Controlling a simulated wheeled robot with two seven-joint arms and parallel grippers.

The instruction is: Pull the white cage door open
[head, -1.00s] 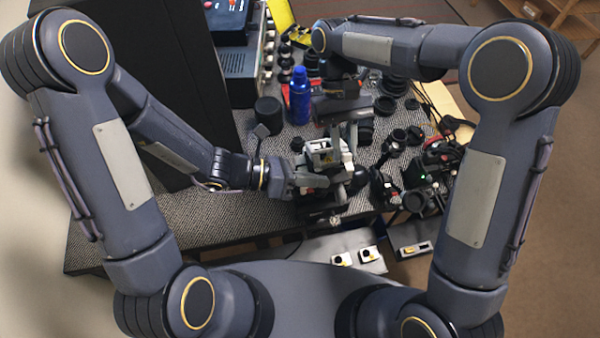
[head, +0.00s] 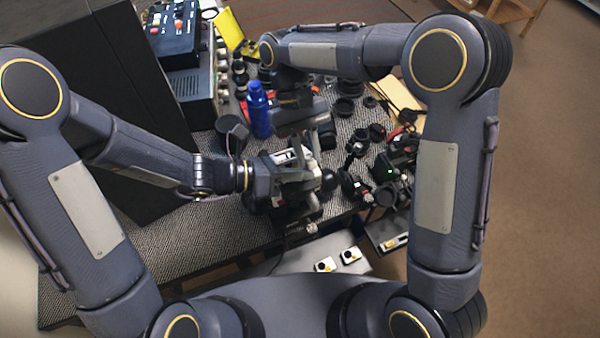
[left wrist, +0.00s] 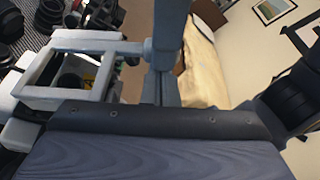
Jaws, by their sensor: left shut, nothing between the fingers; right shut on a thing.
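The white cage (head: 283,157) is small and stands near the table's front edge, largely covered by my grippers in the head view. In the left wrist view a pale rectangular frame of the cage (left wrist: 62,72) shows at left, its bar reaching to my finger. I cannot tell how far the door stands open. My left gripper (head: 300,168) is shut and empty, right against the cage; its fingers also show in the left wrist view (left wrist: 163,75). My right gripper (head: 312,142) comes down from behind and is shut at the cage; the contact is hidden.
A blue bottle (head: 259,110) and a dark cylinder (head: 232,132) stand behind the cage. Camera parts and cables (head: 388,172) crowd the right side. A control box (head: 180,35) stands back left. The front left tabletop (head: 190,235) is mostly clear.

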